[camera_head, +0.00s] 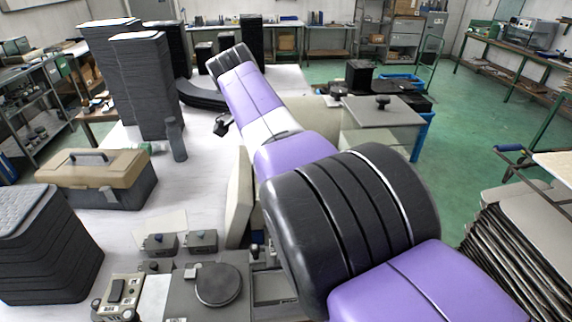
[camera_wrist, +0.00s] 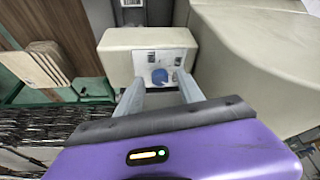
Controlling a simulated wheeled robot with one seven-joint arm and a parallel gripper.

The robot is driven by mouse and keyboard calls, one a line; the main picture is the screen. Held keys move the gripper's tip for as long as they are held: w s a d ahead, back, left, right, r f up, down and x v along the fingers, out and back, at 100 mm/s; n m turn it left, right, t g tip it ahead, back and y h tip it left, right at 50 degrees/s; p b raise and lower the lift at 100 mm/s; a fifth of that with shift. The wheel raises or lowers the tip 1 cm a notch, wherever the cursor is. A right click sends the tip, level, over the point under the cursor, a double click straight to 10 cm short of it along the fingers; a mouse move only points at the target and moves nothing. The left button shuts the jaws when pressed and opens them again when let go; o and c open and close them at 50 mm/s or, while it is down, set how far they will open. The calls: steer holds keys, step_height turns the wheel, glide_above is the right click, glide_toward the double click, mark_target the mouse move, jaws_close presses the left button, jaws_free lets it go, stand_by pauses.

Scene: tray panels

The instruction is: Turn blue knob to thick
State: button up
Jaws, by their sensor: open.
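The blue knob (camera_wrist: 159,76) is round and sits on a pale grey panel (camera_wrist: 180,55) on the front of a cream box, seen in the wrist view. My gripper (camera_wrist: 160,84) is open, its two grey fingers standing apart on the left and right of the knob in the picture. I cannot tell whether the fingertips touch the panel or how far they are from the knob. The thick marking cannot be read. In the head view my arm covers the middle and hides my gripper.
A large cream housing (camera_wrist: 255,60) stands close on the right in the wrist view. Brown boards (camera_wrist: 35,65) and a dark ribbed stack (camera_wrist: 40,125) are on the left. In the head view a tan toolbox (camera_head: 95,170) and dark stacks (camera_head: 140,90) stand on the left table.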

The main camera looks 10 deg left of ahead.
steer(key=shift+a+r, duration=0.2)
steer(key=shift+r, duration=0.3)
steer(key=p+v, duration=0.5)
steer(key=v, duration=0.1)
steer(key=shift+s+r, duration=0.2)
steer(key=shift+r, duration=0.1)
steer(key=shift+a, duration=0.15)
